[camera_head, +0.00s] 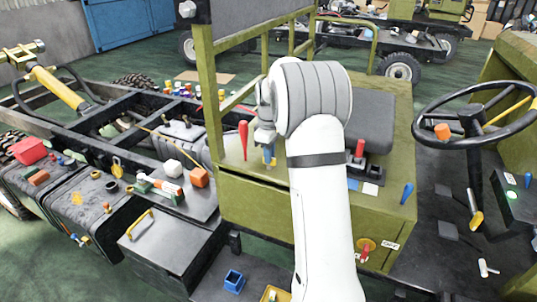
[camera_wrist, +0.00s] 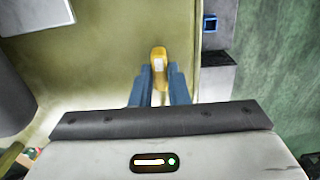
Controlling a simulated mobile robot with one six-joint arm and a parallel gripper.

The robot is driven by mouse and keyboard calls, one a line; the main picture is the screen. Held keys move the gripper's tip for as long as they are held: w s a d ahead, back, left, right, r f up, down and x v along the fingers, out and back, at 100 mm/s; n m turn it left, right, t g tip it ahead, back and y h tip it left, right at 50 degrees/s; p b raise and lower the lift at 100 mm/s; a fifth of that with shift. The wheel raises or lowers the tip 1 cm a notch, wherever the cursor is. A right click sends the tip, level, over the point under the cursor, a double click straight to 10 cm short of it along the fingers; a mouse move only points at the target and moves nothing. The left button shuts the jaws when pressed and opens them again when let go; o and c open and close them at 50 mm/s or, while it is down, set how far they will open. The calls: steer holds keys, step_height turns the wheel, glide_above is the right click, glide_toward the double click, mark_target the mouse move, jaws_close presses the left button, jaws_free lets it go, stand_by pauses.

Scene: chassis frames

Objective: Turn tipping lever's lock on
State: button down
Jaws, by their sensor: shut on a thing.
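My gripper (camera_wrist: 160,84) has its blue fingers on either side of a small yellow handle (camera_wrist: 159,62) with a pale patch, and is shut on it. In the head view my gripper (camera_head: 268,155) points down at the olive green cab panel, and my white arm hides part of the area. The yellow handle is barely visible there. A red lever (camera_head: 243,138) stands upright just left of the gripper. Another red-topped lever (camera_head: 360,149) stands in a black base to the right. The frames do not show which one is the tipping lever or its lock.
An olive cab frame post (camera_head: 207,80) rises left of the gripper. A dark seat back (camera_head: 368,122) and a steering wheel (camera_head: 418,108) are to the right. A blue lever (camera_head: 407,192) stands on the panel. Several loose objects lie on the chassis at left.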

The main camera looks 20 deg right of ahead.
steer(key=m+b, duration=0.1)
steer(key=m, duration=0.3)
steer(key=shift+m, duration=0.4)
steer(key=m, duration=0.4)
steer(key=shift+m+b, duration=0.3)
steer(key=shift+b, duration=0.1)
steer(key=m, duration=0.4)
steer(key=shift+m+b, duration=0.35)
steer(key=shift+m, duration=1.75)
steer(key=c, duration=1.4)
jaws_free()
